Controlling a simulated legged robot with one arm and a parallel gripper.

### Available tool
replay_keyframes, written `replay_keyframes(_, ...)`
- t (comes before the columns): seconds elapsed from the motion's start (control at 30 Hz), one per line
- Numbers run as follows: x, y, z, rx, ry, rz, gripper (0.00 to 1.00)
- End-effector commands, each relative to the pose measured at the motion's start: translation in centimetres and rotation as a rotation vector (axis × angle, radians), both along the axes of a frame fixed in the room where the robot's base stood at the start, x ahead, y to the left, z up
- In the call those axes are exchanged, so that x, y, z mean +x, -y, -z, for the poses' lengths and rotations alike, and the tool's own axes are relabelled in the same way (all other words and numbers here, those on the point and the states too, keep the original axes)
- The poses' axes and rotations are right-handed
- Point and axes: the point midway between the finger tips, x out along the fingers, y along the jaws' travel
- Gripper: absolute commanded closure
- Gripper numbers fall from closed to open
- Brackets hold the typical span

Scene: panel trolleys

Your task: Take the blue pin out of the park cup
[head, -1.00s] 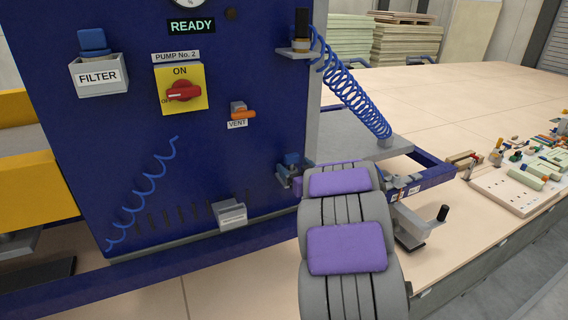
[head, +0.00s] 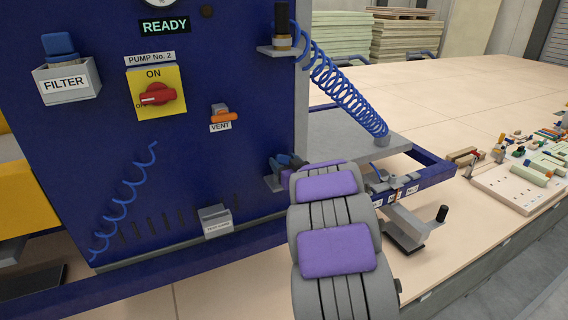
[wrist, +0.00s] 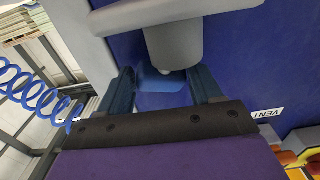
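The blue pin (wrist: 160,79) stands at the grey park cup (wrist: 173,42) in the wrist view. My gripper (wrist: 161,76) has one dark finger on each side of the pin. The fingers are wide apart, and I see no clear grip on the pin. Any gap to the pin is very narrow. In the head view my gripper (head: 284,163) is at the panel's lower right edge, beside a small grey bracket (head: 272,184). My purple-padded arm partly hides the pin and cup there.
The blue panel (head: 220,60) carries a yellow pump switch (head: 157,94), an orange vent valve (head: 222,115) and a filter cup (head: 66,82). A blue coiled hose (head: 340,82) hangs just right of the panel. A wooden table (head: 470,90) with small parts lies to the right.

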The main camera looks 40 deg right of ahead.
Motion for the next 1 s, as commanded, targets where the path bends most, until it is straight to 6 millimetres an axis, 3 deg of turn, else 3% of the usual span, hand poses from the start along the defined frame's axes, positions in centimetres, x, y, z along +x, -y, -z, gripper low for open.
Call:
replay_keyframes(0.27,-0.1,-1.0,-0.1,-0.006,-0.006,0.003,0.79)
replay_keyframes(0.73,-0.1,-0.3,-0.2,-0.001,-0.002,0.002,0.79)
replay_keyframes(1.0,-0.1,-0.5,-2.8,-0.005,0.002,0.001,0.79)
